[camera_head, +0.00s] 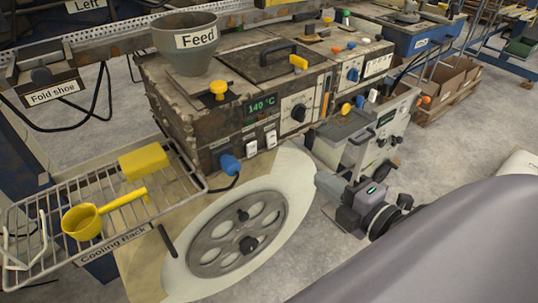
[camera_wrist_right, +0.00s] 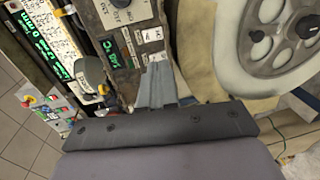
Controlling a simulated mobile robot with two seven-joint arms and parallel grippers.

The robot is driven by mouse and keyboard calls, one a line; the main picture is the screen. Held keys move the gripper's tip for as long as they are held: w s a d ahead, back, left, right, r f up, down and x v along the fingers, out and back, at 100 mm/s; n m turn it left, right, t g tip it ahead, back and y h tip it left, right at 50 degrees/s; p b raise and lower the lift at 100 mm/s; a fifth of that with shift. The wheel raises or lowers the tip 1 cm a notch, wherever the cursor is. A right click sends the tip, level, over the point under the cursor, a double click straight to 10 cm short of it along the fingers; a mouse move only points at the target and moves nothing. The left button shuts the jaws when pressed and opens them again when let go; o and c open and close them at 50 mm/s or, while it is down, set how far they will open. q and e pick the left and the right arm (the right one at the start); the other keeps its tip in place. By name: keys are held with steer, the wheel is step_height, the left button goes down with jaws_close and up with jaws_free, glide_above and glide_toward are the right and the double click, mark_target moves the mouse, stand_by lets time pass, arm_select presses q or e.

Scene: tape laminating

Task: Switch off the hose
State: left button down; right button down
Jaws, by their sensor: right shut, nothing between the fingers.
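The machine front has a green display reading 140 °C (camera_head: 262,104) and two white rocker switches, a left one (camera_head: 251,148) and a right one (camera_head: 271,139). Their small labels are unreadable, so I cannot tell which is the hose switch. In the right wrist view the white switches (camera_wrist_right: 152,35) lie just beyond my fingertips. My right gripper (camera_head: 319,180) is shut and empty, to the right of and below the switches, apart from them in the head view. It shows also in the right wrist view (camera_wrist_right: 158,68). My left gripper is out of view.
A blue plug (camera_head: 230,165) with a black cable sits low on the machine front. A large spoked wheel (camera_head: 238,233) stands below. A smaller unit (camera_head: 340,146) stands close above my right gripper.

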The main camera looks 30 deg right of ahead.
mark_target(272, 144)
steer(key=shift+a+r, duration=0.15)
stand_by(0.3)
steer(key=shift+w+a+f+p, duration=0.25)
steer(key=shift+w+f, duration=0.1)
steer(key=shift+w, duration=1.95)
steer(key=shift+w+a+f+p, duration=0.1)
steer(key=shift+w+f+p, duration=0.2)
steer(key=shift+w, duration=2.05)
steer(key=shift+w+a+f+p, duration=0.25)
steer(key=shift+w+f, duration=0.1)
steer(key=shift+w, duration=1.95)
